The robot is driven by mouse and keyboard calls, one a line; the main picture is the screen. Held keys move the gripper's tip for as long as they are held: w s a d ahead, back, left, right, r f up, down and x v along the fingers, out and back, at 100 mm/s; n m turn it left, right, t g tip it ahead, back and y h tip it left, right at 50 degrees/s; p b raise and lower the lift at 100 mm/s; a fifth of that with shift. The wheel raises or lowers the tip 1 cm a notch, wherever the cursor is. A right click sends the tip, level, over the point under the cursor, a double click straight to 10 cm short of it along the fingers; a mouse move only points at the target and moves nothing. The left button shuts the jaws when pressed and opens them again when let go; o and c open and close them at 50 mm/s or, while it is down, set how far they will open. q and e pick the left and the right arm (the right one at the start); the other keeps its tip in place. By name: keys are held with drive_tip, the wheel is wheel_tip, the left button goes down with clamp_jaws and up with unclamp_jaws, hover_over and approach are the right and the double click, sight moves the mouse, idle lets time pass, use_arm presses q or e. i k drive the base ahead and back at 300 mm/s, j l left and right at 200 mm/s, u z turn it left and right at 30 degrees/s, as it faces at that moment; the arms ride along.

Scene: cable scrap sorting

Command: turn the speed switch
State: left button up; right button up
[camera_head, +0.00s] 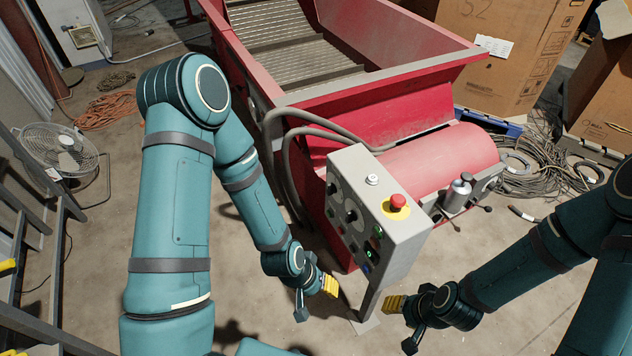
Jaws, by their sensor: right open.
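A grey control box (405,236) stands on a post in front of the red machine. Its left face carries several black rotary knobs, one in the upper middle (351,216) and one at the upper left (332,188). I cannot tell which is the speed switch. A small green-lit display (369,254) sits low on that face. A red mushroom button (398,201) on a yellow base is on top. My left gripper (331,286), with yellow fingertips, is below and left of the box; its opening is unclear. My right gripper (393,304) is open, below the box at the right. Neither touches the knobs.
The red machine (400,100) with a ridged hopper fills the back middle. Grey hoses (285,165) run beside the box. Cardboard boxes (510,45) and cable coils (545,170) are at the right. A fan (65,155) stands left. The floor below the box is clear.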

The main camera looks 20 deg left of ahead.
sight(330, 188)
drive_tip(key=i+j, duration=0.1)
drive_tip(key=j, duration=0.35)
drive_tip(key=i+j, duration=0.1)
drive_tip(key=j, duration=0.35)
drive_tip(key=i+j+z, duration=0.3)
drive_tip(key=i+j, duration=0.05)
drive_tip(key=j, duration=0.05)
